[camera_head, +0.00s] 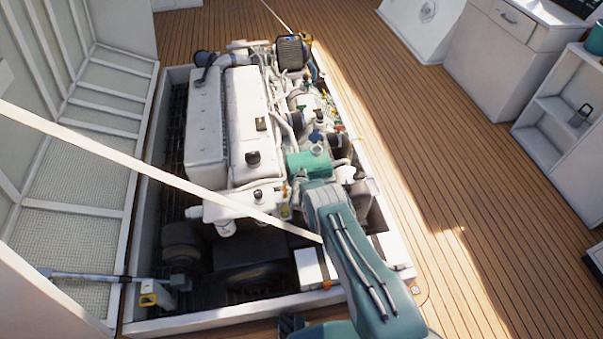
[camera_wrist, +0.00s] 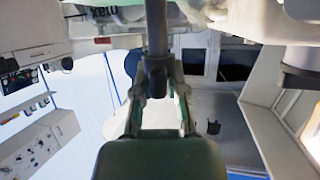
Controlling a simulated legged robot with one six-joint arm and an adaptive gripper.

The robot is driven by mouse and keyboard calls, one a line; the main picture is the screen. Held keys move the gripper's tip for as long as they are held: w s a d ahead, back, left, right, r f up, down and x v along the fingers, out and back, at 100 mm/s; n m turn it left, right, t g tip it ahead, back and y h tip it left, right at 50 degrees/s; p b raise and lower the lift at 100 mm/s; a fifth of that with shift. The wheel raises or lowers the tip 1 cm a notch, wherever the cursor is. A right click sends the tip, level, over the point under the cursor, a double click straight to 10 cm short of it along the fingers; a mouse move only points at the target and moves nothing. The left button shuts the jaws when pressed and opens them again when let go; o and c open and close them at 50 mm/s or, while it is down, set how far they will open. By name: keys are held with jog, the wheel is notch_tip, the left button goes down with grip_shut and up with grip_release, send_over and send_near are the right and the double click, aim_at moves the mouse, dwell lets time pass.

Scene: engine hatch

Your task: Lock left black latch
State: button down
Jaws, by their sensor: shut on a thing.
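In the wrist view, my gripper (camera_wrist: 157,92) has its two fingers on either side of the lower end of a dark upright rod-like part (camera_wrist: 157,40), and it is shut on that part. The rod reaches up to the pale underside of the engine; I cannot tell whether it is the left black latch. In the head view, my teal arm comes from the lower right over the near end of the white engine (camera_head: 205,120), and its fingertips are hidden there. Small black fittings (camera_head: 253,158) sit on the engine top; none is clearly a latch.
The engine lies in a recessed bay with a white rim (camera_head: 146,225). An open lattice hatch cover (camera_head: 75,180) stands at left, with a pale strut (camera_head: 150,170) crossing in front of the engine. A white box (camera_head: 312,268) lies near my arm. Wooden deck (camera_head: 440,200) at right is clear.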

jog(key=shift+h, duration=0.3)
jog(key=c, duration=0.7)
grip_release()
jog(key=shift+a, duration=0.1)
jog(key=shift+v, duration=5.9)
